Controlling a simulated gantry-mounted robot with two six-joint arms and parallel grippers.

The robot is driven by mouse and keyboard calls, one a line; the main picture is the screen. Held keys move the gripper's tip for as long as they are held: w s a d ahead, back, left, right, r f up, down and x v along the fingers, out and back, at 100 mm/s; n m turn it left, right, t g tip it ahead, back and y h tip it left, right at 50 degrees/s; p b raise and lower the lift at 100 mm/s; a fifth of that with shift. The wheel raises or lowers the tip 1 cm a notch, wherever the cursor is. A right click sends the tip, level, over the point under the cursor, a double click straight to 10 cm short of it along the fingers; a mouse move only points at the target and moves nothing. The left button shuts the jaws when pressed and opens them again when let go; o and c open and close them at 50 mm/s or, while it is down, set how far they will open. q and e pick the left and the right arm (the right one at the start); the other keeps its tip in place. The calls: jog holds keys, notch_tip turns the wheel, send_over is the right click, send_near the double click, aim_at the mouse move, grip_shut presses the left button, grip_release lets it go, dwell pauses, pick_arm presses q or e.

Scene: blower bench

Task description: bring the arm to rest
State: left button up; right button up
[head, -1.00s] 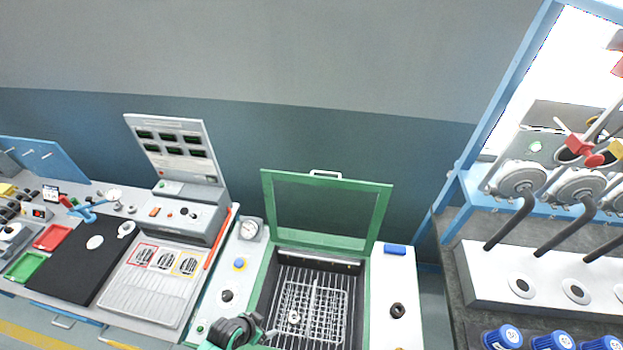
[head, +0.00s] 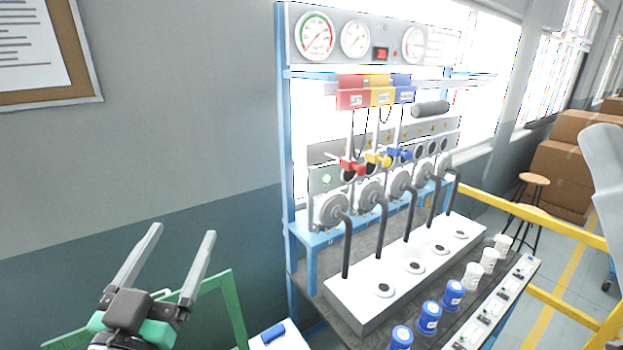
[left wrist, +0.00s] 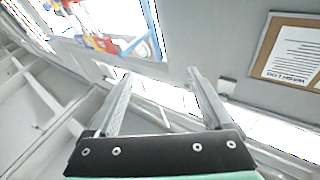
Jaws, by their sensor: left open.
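My left gripper (head: 178,258) is raised in the lower left of the head view, its two fingers pointing up and spread apart with nothing between them. In the left wrist view the same open fingers (left wrist: 155,90) show with an empty gap. The gripper touches nothing that I can see. Behind it stands the raised green frame lid (head: 235,312), partly hidden by my arm. My right gripper is in neither view.
The blower bench (head: 300,240) with gauges (head: 317,36), black tubes and a white block (head: 350,310) stands to the right. A yellow rail (head: 560,225) and cardboard boxes (head: 565,165) are at far right. A notice board (head: 50,99) hangs at upper left.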

pick_arm(q)
jog(key=s+d+r+t+h, duration=0.15)
jog(key=s+r+t, duration=0.45)
jog(key=s+r, duration=0.85)
notch_tip(320, 180, up, 18)
jog(key=n+p, duration=0.1)
jog(key=p, duration=1.4)
jog(key=shift+o, duration=1.2)
jog(key=shift+f, duration=0.25)
